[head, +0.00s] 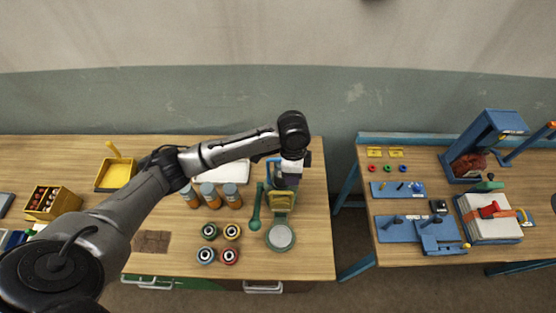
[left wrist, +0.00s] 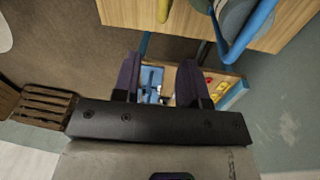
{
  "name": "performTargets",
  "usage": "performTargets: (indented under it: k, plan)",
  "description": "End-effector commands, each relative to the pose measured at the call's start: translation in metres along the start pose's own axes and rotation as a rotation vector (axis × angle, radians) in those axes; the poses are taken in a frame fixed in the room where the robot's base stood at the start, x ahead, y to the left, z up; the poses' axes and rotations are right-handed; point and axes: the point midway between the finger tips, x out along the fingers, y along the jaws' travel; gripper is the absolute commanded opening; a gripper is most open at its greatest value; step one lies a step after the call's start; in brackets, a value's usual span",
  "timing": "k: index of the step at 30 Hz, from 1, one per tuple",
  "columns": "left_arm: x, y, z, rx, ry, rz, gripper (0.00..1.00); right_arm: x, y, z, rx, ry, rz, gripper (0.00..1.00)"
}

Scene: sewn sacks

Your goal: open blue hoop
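A blue hoop (left wrist: 240,40) shows in the left wrist view at the top right, bent around a round grey part. In the head view a bit of blue (head: 271,168) shows beside the green stand (head: 281,205), largely hidden by my left wrist; I cannot tell whether the hoop is open or shut. My left gripper (head: 308,159) is above the stand's upper end. In the left wrist view its two dark fingers (left wrist: 159,82) are apart with nothing between them, and the hoop is ahead and to the right, apart from them. My right gripper is not in view.
Orange jars (head: 210,197) and several spools (head: 220,243) stand left of the stand. A green-handled tool (head: 256,208) is close beside it. A gap of floor separates this table from the right table (head: 390,250), which holds blue fixtures and a blue press (head: 490,140).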

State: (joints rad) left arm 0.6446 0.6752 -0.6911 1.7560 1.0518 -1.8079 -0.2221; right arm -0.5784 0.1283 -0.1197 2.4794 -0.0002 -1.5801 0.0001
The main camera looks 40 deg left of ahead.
Motion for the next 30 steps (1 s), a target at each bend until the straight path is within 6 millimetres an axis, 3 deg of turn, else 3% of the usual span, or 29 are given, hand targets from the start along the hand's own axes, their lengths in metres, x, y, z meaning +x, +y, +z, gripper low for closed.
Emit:
performTargets:
  k: [1,6,10,15,20,30]
  plan:
    - [-0.013,-0.022,0.006,-0.012,-0.018,-0.003,0.39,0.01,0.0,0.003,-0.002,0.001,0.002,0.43]
    - [-0.06,-0.063,0.025,-0.047,-0.047,0.03,0.39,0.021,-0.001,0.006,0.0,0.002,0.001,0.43]
    - [-0.089,-0.082,0.037,-0.073,-0.046,0.052,0.39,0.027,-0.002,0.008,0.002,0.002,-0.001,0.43]
    - [-0.108,-0.092,0.047,-0.093,-0.041,0.07,0.39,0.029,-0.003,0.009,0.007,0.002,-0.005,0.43]
    - [-0.101,-0.093,0.05,-0.098,-0.041,0.076,0.39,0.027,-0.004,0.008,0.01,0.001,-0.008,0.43]
    - [-0.04,-0.088,0.052,-0.097,-0.041,0.077,0.39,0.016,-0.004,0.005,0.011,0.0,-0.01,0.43]
